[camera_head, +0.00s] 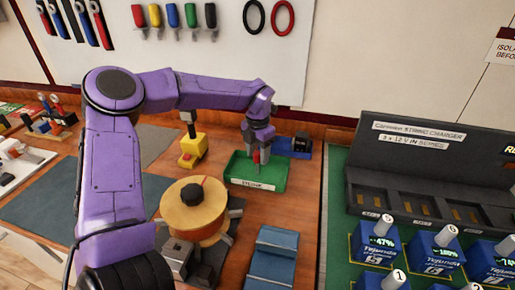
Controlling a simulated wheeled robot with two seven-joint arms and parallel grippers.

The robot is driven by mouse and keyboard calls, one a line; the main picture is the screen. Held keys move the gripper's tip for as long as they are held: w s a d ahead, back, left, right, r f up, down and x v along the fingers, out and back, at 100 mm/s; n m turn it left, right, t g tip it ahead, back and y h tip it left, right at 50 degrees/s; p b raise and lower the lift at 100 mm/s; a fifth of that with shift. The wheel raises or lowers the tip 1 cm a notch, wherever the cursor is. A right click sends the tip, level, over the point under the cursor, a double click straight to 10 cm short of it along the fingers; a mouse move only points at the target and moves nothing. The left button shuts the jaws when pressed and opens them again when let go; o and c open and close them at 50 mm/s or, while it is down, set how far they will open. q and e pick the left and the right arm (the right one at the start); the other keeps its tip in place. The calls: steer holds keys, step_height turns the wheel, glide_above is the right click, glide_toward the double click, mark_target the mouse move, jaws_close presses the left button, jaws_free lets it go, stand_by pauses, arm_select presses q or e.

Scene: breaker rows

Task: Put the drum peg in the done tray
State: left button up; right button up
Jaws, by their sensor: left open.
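The green tray (236,171) with a white label on its front wall sits on the wooden bench in the middle of the view. I take it to be the done tray; its lettering is too small to read surely. My left gripper (258,152) points down over the tray's right part and is open. A small red piece (256,157) shows at the fingertips, low over the tray; I cannot tell whether it is the drum peg or whether it rests on the tray floor. The round wooden drum (195,208) with a black knob stands in front of the tray. My right gripper is not in view.
A yellow block (193,150) stands left of the tray and a dark blue box (292,146) right of it. A blue block (273,255) lies in front. A black charger (430,175) and blue batteries (435,248) fill the right side. Tools hang behind.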

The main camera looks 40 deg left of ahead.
arm_select(q)
step_height(320, 180, up, 12)
steer(key=b, duration=0.1)
steer(key=shift+r, duration=0.15)
